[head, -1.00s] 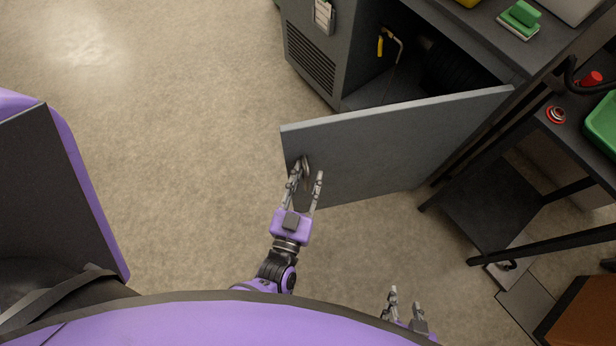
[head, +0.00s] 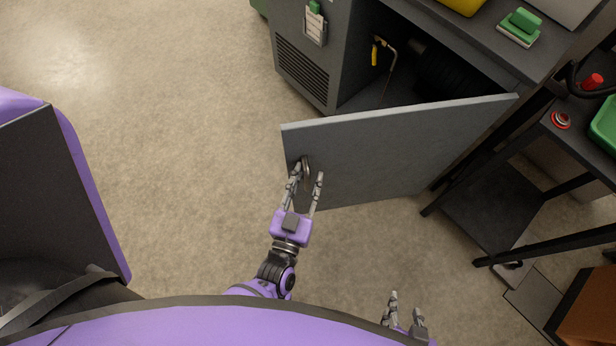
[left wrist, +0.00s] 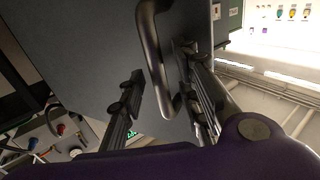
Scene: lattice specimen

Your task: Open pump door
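The grey pump door (head: 405,150) stands swung well out from the cabinet in the head view, with the dark interior showing behind it. Its metal handle (head: 306,168) is near the door's left end. My left gripper (head: 307,178) is at the handle. In the left wrist view the curved handle (left wrist: 152,60) passes between the two spread fingers (left wrist: 163,85) of the left gripper, which do not look closed on it. The grey door panel (left wrist: 85,45) fills much of that view. My right gripper (head: 405,305) shows at the bottom of the head view, its fingers apart and empty.
A yellow-handled pipe (head: 376,55) is inside the cabinet (head: 310,75). A brown box (head: 590,312) is at lower right.

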